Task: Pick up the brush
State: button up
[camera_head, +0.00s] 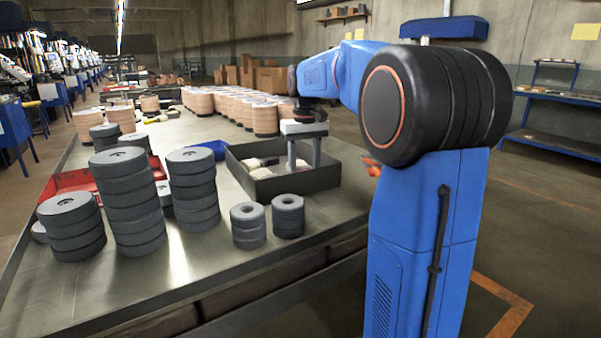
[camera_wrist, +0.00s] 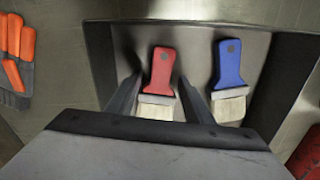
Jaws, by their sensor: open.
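My gripper (camera_head: 303,163) is open and points down into a dark tray (camera_head: 308,182) on the metal table. In the wrist view, a brush with a red handle and pale bristles (camera_wrist: 161,70) lies in the tray between the two open fingers, which look apart from it. A second brush with a blue handle (camera_wrist: 229,64) lies to its right, outside the fingers. The lower ends of the bristles are partly hidden by my gripper's body. In the head view the tray's contents are small and partly hidden.
Stacks of grey discs (camera_head: 126,190) stand left of the tray, and two short stacks (camera_head: 248,226) stand in front of it. Red (camera_head: 66,184) and blue (camera_head: 212,149) bins lie behind the grey stacks. Orange-handled items (camera_wrist: 12,45) are beside the tray in the wrist view.

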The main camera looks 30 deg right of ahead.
jog(key=c, duration=1.1)
jog(key=shift+c, duration=0.2)
notch_tip(320, 180, up, 10)
jog(key=shift+d, duration=0.1)
